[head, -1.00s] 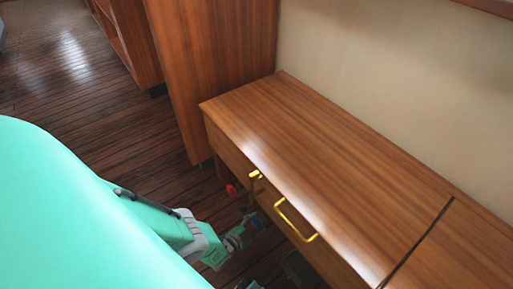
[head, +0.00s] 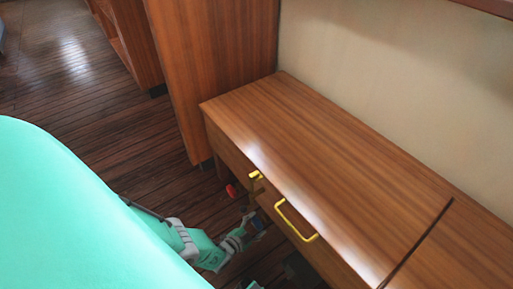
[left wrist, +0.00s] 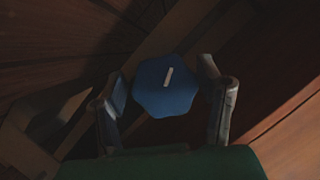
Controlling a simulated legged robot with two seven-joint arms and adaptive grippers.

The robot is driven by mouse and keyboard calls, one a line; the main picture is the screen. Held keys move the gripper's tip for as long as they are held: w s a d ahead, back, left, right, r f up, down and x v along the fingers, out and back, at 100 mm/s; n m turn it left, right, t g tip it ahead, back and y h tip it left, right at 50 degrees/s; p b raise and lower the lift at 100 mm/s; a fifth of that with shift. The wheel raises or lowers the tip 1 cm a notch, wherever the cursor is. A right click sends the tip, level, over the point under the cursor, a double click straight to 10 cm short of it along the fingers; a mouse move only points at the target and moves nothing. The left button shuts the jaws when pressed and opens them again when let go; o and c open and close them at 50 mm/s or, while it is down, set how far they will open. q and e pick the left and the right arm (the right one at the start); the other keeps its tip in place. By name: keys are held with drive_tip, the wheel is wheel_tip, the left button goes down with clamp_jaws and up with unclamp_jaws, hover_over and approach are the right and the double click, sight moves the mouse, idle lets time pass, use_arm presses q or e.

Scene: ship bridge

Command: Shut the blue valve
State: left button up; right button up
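The blue valve (left wrist: 165,86) is a round, lobed knob with a pale bar mark on its face, in the middle of the left wrist view. My left gripper (left wrist: 163,76) is open, with one finger on each side of the knob. Small gaps seem to remain between fingers and knob, but the view is dark and contact is hard to judge. In the head view my left gripper (head: 257,223) is low beside the wooden cabinet, and the valve is hard to make out there. My right gripper is not identifiable in either view.
A wooden cabinet (head: 330,165) with yellow handles (head: 296,221) stands close to the left hand. A red knob (head: 231,190) sits low, just beyond my gripper. A tall wooden panel (head: 215,75) rises behind. The plank floor (head: 70,95) at left is clear.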

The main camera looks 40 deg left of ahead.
idle(0.3)
use_arm(q)
drive_tip(key=v, duration=1.2)
idle(0.4)
